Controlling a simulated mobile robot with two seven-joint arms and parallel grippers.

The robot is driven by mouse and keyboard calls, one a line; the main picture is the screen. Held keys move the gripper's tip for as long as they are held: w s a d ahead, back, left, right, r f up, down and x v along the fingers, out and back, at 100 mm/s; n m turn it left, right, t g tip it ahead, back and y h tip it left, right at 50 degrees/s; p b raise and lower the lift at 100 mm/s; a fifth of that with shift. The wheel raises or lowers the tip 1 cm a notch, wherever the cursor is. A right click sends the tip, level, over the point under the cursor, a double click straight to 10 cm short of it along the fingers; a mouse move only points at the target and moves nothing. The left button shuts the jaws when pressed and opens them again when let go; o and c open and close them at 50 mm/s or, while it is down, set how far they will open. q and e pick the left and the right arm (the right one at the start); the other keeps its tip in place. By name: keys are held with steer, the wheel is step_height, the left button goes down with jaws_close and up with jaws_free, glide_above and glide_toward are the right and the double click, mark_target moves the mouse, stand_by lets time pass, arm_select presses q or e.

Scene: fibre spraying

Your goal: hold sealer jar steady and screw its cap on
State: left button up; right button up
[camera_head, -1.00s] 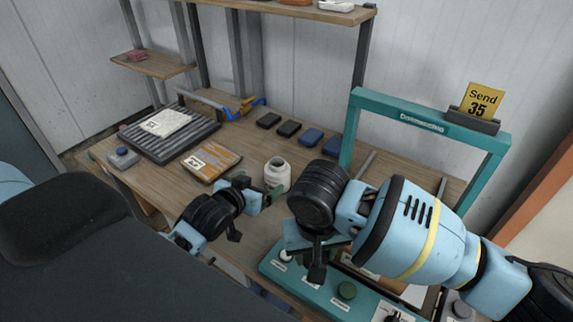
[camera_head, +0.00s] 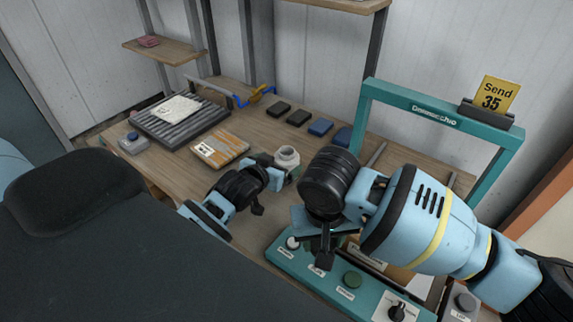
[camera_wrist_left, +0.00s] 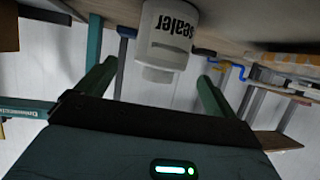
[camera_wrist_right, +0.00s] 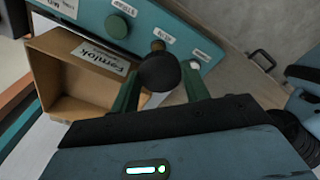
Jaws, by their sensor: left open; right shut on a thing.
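The sealer jar (camera_head: 287,157) is white, open at the top and upright on the wooden workbench. In the left wrist view the jar (camera_wrist_left: 167,35) shows inverted, with "sealer" on its label. My left gripper (camera_head: 272,170) is open at the jar's near left side. Its two green fingers (camera_wrist_left: 155,90) stand apart with the jar between their directions, with clear gaps beside it. My right gripper (camera_wrist_right: 161,88) is shut on a dark rounded cap (camera_wrist_right: 159,71), held above the teal panel.
A teal frame and button panel (camera_head: 352,280) stand at the right. A cardboard box (camera_wrist_right: 75,75) shows beside the panel. Left of the jar lie an orange-and-white pack (camera_head: 220,149) and a ribbed tray (camera_head: 150,128). Several dark and blue blocks lie behind it.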

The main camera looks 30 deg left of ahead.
mark_target(286, 159)
arm_select(q)
steer(key=shift+w, duration=0.25)
steer(key=shift+x, duration=2.65)
steer(key=shift+s+f, duration=0.15)
steer(key=c, duration=1.2)
